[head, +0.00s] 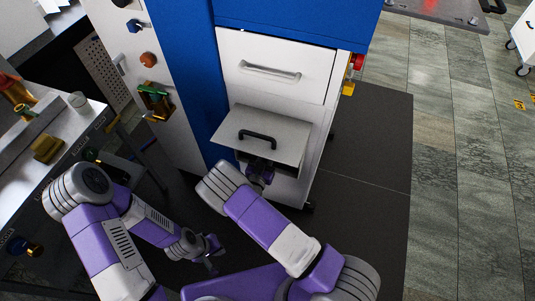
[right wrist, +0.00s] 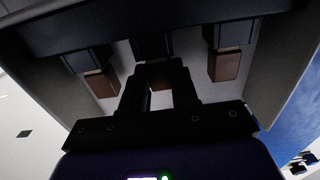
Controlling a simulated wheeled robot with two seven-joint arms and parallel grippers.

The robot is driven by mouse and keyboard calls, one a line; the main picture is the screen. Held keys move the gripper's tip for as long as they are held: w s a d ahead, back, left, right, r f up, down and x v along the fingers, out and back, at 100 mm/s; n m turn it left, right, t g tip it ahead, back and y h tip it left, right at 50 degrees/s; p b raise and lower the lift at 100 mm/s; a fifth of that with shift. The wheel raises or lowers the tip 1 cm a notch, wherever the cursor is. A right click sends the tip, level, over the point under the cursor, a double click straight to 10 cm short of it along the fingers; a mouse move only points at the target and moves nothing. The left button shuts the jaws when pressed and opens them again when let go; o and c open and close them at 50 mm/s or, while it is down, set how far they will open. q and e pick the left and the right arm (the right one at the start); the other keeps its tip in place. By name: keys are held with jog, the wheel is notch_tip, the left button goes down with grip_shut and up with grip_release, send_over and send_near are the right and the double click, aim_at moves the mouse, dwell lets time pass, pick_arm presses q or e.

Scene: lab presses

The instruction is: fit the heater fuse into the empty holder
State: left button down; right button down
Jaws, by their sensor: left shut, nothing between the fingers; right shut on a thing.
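My right gripper (right wrist: 158,80) reaches in under the raised white flap (head: 285,128), and in the head view its tip is mostly hidden by the flap. In the right wrist view it is shut on the heater fuse, which the dark fingers almost wholly hide. Its fingertips are right at the middle dark holder (right wrist: 152,46), between two others. Whether the fuse is seated in it cannot be told. Brown fuses sit in the left holder (right wrist: 101,84) and the right holder (right wrist: 224,65). My left gripper (head: 211,262) is shut and empty, low and away from the cabinet.
The flap with its black handle (head: 258,138) sticks out over my right gripper. A closed white drawer (head: 275,62) is above it. A grey workbench (head: 62,160) stands at the left. Dark mat (head: 370,185) and open floor lie to the right.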

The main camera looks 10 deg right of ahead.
jog(key=shift+f, duration=0.1)
jog(key=c, duration=0.8)
grip_release()
jog(key=p+v, duration=0.2)
jog(key=v, duration=0.6)
jog(key=s+d+f+n+g+y+p, duration=0.1)
jog(key=s+d+f+g+y+p, duration=0.25)
jog(key=s+f+g+y, duration=0.45)
jog(key=s+a+r+n+g+y+p, duration=0.1)
jog(key=s+r+g+y, duration=0.1)
jog(key=s, duration=0.2)
jog(key=s+a+r+n+g+y+p, duration=0.1)
jog(key=s+r+g+y, duration=0.1)
jog(key=s+r, duration=0.1)
jog(key=s+a+r+n+g+y+p, duration=0.1)
jog(key=s+r+g+y+p, duration=0.1)
jog(key=s, duration=0.3)
jog(key=shift+a+r+g, duration=0.25)
jog(key=shift+a+g, duration=0.05)
jog(key=shift+a, duration=0.1)
